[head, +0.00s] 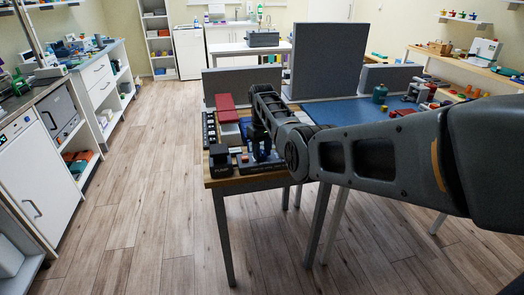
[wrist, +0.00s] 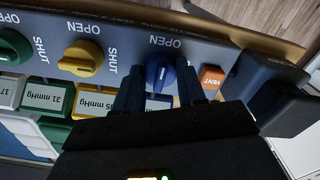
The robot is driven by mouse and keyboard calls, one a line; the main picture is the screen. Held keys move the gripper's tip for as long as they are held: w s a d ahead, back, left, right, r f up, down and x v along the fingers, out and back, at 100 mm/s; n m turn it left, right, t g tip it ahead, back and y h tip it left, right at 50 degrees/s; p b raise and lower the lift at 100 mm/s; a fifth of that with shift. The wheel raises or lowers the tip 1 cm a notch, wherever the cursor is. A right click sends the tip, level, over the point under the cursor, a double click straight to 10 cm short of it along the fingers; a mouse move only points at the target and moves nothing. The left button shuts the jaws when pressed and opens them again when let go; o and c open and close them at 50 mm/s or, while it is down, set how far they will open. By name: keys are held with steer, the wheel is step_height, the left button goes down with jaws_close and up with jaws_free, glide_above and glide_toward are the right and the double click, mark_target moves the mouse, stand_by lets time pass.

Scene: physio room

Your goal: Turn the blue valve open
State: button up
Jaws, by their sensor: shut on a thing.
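The blue valve (wrist: 160,72) is a round knob on a dark grey panel (wrist: 210,47) in the wrist view. My gripper (wrist: 160,80) is shut on it, with one dark finger on each side of the knob. The word OPEN is printed on the panel beside the knob; its SHUT mark is not visible, and the fingers hide part of the knob's surroundings. I cannot tell the knob's exact angle. In the head view my arm reaches down to the near left end of the table, and the blue valve cannot be made out there.
A yellow valve (wrist: 82,58) and a green valve (wrist: 13,47) sit left of the blue one. An orange VENT button (wrist: 211,78) is close on its right. A dark PUMP box (head: 221,162) stands at the table's (head: 262,182) near corner. Open floor (head: 150,190) lies left.

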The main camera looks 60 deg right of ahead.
mark_target(262, 151)
steer(key=shift+r, duration=0.1)
stand_by(0.3)
steer(key=o, duration=1.1)
steer(key=shift+c, duration=0.2)
steer(key=shift+r, duration=3.85)
